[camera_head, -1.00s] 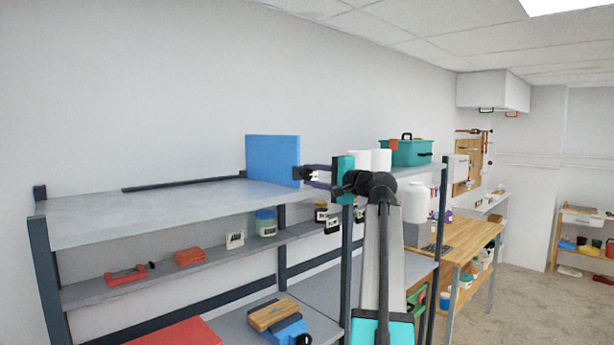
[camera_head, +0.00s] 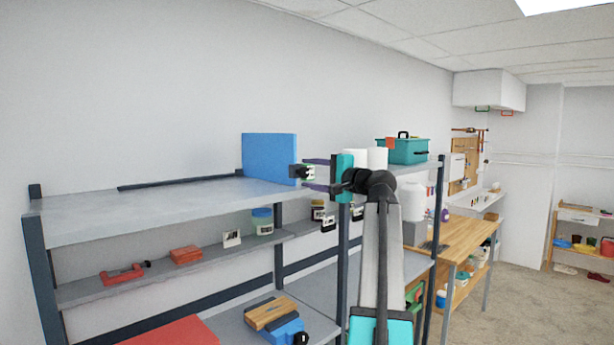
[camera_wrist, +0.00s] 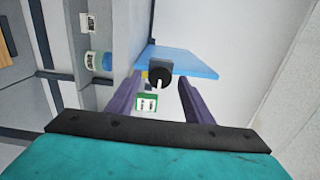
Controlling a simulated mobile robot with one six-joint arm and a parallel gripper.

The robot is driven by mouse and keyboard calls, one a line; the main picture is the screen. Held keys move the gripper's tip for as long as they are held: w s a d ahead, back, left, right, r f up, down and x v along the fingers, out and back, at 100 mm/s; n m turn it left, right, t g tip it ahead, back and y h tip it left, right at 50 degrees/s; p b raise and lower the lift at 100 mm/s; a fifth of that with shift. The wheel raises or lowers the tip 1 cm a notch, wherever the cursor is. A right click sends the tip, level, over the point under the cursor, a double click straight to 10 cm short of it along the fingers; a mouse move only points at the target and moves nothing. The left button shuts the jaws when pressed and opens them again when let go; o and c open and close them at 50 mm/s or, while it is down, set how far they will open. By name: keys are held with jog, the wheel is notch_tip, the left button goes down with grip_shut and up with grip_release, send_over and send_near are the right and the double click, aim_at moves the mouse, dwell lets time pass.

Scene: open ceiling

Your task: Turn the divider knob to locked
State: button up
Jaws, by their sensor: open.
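The blue divider panel (camera_head: 269,159) stands upright on the top shelf; it also shows in the wrist view (camera_wrist: 184,62). Its black round knob (camera_wrist: 160,72) has a white pointer directed down in the wrist view, toward a small green-edged white label (camera_wrist: 147,103). The label's markings are too small to read. In the head view the knob and label (camera_head: 305,172) are small at the panel's right edge. My gripper (camera_head: 312,174) is open, its purple fingers (camera_wrist: 160,80) on either side of the knob in the picture. I cannot tell whether they touch it.
The grey top shelf (camera_head: 150,198) runs left of the panel. White containers (camera_head: 366,160) and a teal toolbox (camera_head: 405,150) stand beyond my gripper to the right. A jar (camera_head: 263,222) and several small items sit on the shelf below.

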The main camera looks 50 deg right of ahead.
jog(key=s+b, duration=0.4)
jog(key=s, duration=0.9)
jog(key=shift+a, duration=0.45)
